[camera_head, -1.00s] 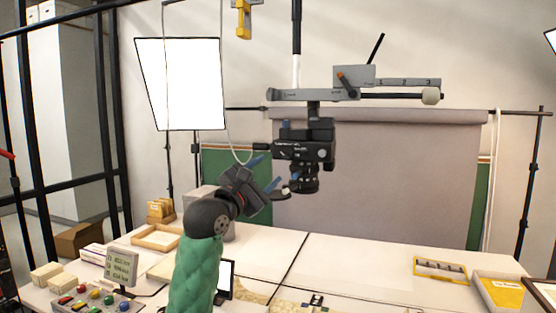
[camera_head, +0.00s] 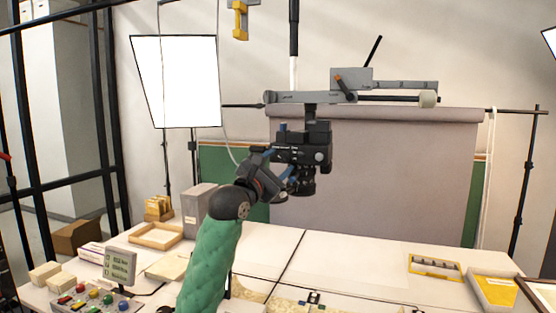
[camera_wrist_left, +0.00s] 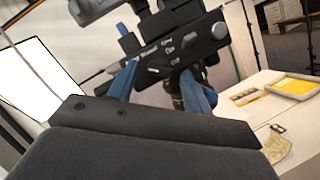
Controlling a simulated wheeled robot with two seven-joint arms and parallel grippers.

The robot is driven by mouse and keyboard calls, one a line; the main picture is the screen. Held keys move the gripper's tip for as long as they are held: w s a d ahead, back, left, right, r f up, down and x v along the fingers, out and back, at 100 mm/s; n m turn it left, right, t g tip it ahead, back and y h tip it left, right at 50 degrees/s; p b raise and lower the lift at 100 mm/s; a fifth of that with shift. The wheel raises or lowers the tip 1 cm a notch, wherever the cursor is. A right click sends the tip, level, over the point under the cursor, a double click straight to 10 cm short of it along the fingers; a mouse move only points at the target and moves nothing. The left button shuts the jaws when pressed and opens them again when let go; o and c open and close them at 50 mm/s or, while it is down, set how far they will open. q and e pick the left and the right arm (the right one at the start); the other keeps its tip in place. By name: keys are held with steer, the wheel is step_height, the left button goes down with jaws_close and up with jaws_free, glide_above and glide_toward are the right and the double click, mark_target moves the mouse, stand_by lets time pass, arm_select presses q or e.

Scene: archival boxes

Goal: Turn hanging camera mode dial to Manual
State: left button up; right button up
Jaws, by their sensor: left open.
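The hanging camera (camera_head: 303,152) is black and points down from a grey overhead arm (camera_head: 312,96). It also shows in the left wrist view (camera_wrist_left: 172,50), with small white labels on its body. My left gripper (camera_head: 286,170) is at the camera's left side in the head view. In the left wrist view its two blue fingers (camera_wrist_left: 160,88) stand apart, and the camera body lies beyond and between them. I cannot tell whether the fingers touch the camera. I cannot make out the mode dial for sure. My right gripper is not in view.
The white table (camera_head: 340,262) below holds a wooden tray (camera_head: 156,236), a control box with coloured buttons (camera_head: 95,298) and yellow trays (camera_head: 435,267) at the right. A lit softbox (camera_head: 177,82) stands at the back left. The middle of the table is mostly clear.

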arm_select(q)
steer(key=shift+w+d, duration=0.1)
steer(key=shift+w, duration=0.15)
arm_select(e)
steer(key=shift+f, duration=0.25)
arm_select(q)
steer(key=shift+r, duration=0.1)
steer(key=c, duration=1)
